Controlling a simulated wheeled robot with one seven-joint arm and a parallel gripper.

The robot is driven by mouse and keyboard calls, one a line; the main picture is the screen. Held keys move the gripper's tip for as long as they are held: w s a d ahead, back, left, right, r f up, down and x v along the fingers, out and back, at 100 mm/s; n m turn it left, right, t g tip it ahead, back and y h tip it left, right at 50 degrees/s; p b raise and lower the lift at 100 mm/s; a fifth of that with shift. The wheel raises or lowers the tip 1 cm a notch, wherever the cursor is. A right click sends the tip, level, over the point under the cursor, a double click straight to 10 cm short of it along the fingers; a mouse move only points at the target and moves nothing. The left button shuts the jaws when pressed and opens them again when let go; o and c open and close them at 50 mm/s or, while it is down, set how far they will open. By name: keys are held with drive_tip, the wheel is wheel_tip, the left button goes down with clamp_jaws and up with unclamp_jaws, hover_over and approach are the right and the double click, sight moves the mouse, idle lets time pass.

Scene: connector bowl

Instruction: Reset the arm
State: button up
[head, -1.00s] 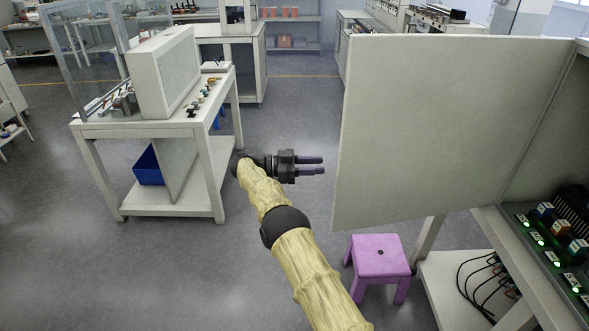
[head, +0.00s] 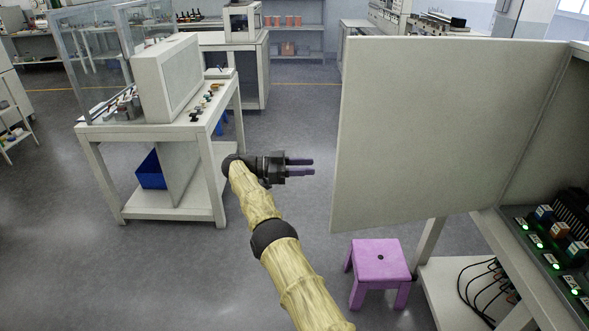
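My arm reaches up from the bottom of the head view in its pale yellow sleeve. My gripper (head: 300,167) is at its end, dark, with two fingers pointing right. A narrow gap shows between the fingers and nothing is held between them. It hangs over open floor, apart from the large pale panel (head: 430,130) to its right and the white workbench (head: 150,130) to its left.
A purple stool (head: 379,262) stands on the floor below the panel. A console with lit connector sockets (head: 553,262) is at the right edge. A blue bin (head: 151,170) sits on the workbench's lower shelf. The grey floor (head: 290,120) between bench and panel is clear.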

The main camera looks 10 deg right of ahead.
idle(0.3)
drive_tip(key=w+r+n+t+y+p, duration=0.2)
drive_tip(key=w+r+n+t, duration=0.25)
drive_tip(key=r+t, duration=0.25)
drive_tip(key=w+a+r+n+t+y+p, duration=0.1)
drive_tip(key=w+r+n+t+y, duration=0.2)
drive_tip(key=r+n+t, duration=0.25)
drive_tip(key=w+r+n+t+y+p, duration=0.2)
drive_tip(key=w+r+n+t, duration=0.2)
drive_tip(key=r+t, duration=0.35)
drive_tip(key=s+a+f+n+g+y+p, duration=0.1)
drive_tip(key=s+f+n+g+y, duration=0.1)
drive_tip(key=s, duration=1.4)
drive_tip(key=s+a+f+n+g+y+p, duration=0.1)
drive_tip(key=s+f+g+y, duration=0.4)
drive_tip(key=s, duration=1)
drive_tip(key=s+a+f+n+g+y+p, duration=0.1)
drive_tip(key=s+f+g, duration=0.6)
drive_tip(key=s, duration=0.9)
drive_tip(key=f+n+y+p, duration=0.1)
drive_tip(key=n+y, duration=0.1)
drive_tip(key=shift+s+a+f+y+p, duration=0.15)
drive_tip(key=shift+s+f+y+p, duration=0.15)
drive_tip(key=shift+s+f, duration=0.05)
drive_tip(key=shift+w, duration=0.1)
